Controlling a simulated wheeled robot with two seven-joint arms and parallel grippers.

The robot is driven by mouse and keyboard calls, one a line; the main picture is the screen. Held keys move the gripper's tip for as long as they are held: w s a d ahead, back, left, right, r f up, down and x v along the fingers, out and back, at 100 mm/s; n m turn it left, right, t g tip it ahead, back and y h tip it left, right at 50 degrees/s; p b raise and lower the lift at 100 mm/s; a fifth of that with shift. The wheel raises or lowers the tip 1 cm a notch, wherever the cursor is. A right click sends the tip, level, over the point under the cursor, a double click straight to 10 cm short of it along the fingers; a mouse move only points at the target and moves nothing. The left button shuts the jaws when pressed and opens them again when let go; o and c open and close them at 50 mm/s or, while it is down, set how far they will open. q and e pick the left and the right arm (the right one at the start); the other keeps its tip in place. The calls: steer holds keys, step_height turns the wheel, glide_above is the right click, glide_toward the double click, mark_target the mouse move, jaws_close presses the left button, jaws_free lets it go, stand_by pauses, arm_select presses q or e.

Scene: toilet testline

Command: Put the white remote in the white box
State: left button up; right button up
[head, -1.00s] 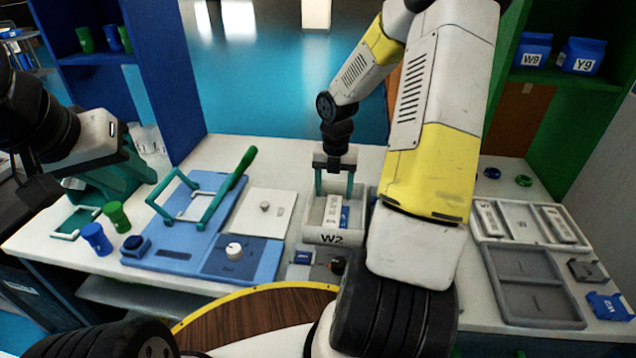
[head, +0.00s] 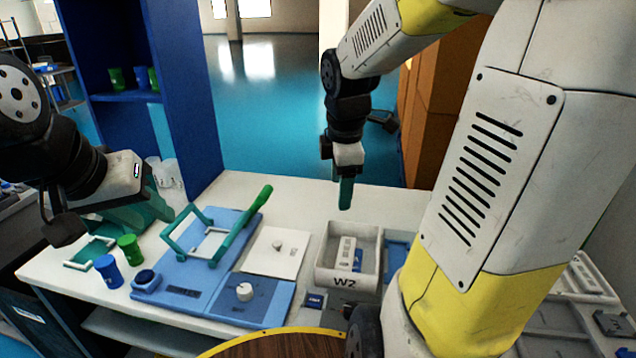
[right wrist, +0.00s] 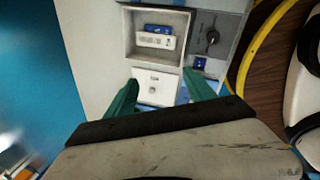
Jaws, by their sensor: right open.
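The white remote (head: 346,253) lies inside the white box (head: 347,283) marked W2, beside a blue item (head: 357,262). The right wrist view also shows the remote (right wrist: 156,42) in the box (right wrist: 128,38). My right gripper (head: 346,193) hangs above and behind the box, apart from it. In the right wrist view its two green fingers (right wrist: 160,94) are spread with nothing between them. My left gripper (head: 143,212) is at the left, over the table's left end. Its finger gap is unclear.
A blue station (head: 180,285) with a green-handled frame (head: 215,235) stands left of the box, with a white knob panel (head: 275,252) between. Green (head: 130,249) and blue (head: 108,271) cups stand at the left. My right arm hides much of the table's right side.

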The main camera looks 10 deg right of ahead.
steer(key=s+a+r+m+t+y, duration=0.1)
steer(key=s+a+r+m, duration=0.1)
steer(key=s+m, duration=0.3)
steer(key=s+a+r+m+t+y, duration=0.1)
steer(key=s+a+r+m+t, duration=0.1)
steer(key=m, duration=0.9)
steer(key=s+a+r, duration=0.1)
steer(key=s+r, duration=0.1)
steer(key=s, duration=0.1)
steer(key=shift+s+a+r+t+y, duration=0.15)
steer(key=shift+s+t+y, duration=0.15)
steer(key=shift+s+y, duration=0.1)
